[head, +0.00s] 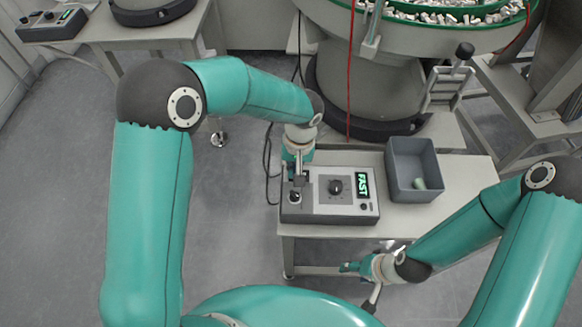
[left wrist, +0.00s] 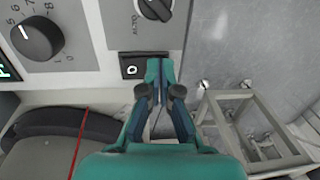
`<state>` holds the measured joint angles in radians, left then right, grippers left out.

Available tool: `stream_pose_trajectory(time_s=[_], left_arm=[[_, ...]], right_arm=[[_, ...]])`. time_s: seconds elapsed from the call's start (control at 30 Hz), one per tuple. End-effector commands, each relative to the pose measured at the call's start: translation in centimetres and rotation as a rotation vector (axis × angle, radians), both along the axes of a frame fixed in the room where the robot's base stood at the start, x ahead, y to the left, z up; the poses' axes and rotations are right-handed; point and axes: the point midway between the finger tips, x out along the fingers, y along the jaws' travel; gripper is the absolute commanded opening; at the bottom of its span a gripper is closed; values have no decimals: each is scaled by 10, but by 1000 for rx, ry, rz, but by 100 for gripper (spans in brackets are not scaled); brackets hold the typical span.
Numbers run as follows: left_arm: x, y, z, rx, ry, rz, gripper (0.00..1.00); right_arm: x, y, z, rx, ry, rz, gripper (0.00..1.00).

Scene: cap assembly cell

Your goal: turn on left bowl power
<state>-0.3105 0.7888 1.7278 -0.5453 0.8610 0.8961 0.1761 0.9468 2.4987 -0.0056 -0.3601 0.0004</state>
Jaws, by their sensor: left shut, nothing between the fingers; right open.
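My left gripper (head: 298,180) is shut and empty at the box's far left corner. In the left wrist view its fingertips (left wrist: 159,64) are right beside a black rocker switch (left wrist: 132,69) marked O; I cannot tell whether they touch. The dial (left wrist: 37,38) and the AUTO selector (left wrist: 155,8) also show there. My right gripper (head: 358,284) is open and empty in front of the table.
A grey bin (head: 412,165) with a few small pieces stands right of the box. A large green-rimmed bowl (head: 450,22) of small parts is behind the table. A second control box (head: 52,26) is at far left, beside another bowl base (head: 150,10). A red cable (head: 350,75) hangs behind.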

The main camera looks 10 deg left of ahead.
Motion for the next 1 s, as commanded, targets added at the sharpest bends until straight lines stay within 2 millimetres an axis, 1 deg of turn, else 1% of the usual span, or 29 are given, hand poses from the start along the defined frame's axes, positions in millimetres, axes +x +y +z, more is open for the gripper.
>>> stream_pose_trajectory(time_s=[0.17,0.53,0.87,1.0], left_arm=[[0,-2,1,0,0,-3,0],[3,-16,6,0,-1,-4,0],[3,-17,6,0,-1,-5,0],[3,-16,13,0,-1,-4,0]], right_arm=[[0,0,0,0,0,-1,58],[0,0,2,0,0,-1,58],[0,0,2,0,0,-1,58],[0,0,6,0,0,-1,58]])
